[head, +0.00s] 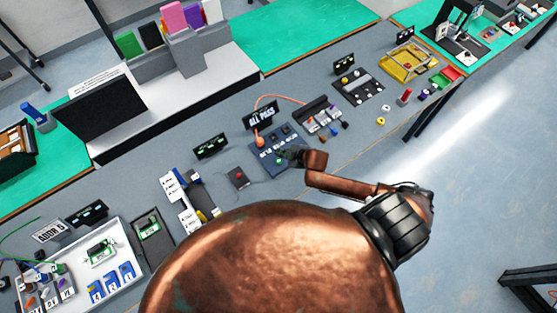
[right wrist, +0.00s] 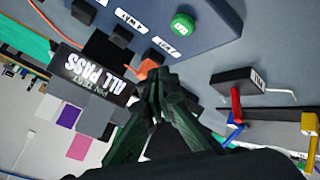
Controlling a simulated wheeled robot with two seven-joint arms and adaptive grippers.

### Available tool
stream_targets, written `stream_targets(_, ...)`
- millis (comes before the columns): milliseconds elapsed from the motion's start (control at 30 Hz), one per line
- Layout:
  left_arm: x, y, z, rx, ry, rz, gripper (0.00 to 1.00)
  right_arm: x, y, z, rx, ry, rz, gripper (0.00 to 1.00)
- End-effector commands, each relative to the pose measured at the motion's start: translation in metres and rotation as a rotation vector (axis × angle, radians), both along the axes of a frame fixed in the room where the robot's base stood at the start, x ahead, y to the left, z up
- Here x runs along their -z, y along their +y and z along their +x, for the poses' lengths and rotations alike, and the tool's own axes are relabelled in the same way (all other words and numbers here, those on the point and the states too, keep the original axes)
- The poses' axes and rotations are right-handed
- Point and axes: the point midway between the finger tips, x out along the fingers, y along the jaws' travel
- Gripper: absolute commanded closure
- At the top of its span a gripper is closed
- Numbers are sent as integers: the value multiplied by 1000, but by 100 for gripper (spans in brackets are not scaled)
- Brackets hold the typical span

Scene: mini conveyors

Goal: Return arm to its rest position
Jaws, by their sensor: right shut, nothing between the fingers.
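My right arm reaches in from the lower right in the head view, and its gripper (head: 284,154) is over the blue button panel (head: 268,159). In the right wrist view the dark green fingers of my right gripper (right wrist: 158,78) are closed together with nothing between them. The blue panel (right wrist: 215,38) lies just beyond the fingertips, with a green round button (right wrist: 182,26) and several black square keys. I cannot tell whether the fingers touch the panel. My left gripper is not in view.
An "ALL PASS" sign (head: 261,116) stands behind the panel, and it also shows in the right wrist view (right wrist: 94,77). A small dark box (head: 238,178) lies left of the panel. A grey tray of small parts (head: 322,118) sits to its right. Open floor (head: 470,180) lies beyond the bench edge.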

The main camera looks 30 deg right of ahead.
Motion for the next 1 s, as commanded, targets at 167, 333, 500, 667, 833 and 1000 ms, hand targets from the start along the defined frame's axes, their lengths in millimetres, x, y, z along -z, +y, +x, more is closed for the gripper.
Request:
stream_targets(167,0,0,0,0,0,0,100,0,0,0,0,0,0,100)
stream_targets(333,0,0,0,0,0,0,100,0,0,0,0,0,0,100)
stream_targets(500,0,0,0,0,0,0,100,0,0,0,0,0,0,100)
stream_targets(667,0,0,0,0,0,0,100,0,2,-1,4,2,4,100)
stream_targets(833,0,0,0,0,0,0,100,-9,28,-26,108,53,71,100)
stream_targets(1000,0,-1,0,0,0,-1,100,-40,35,-85,374,176,180,100)
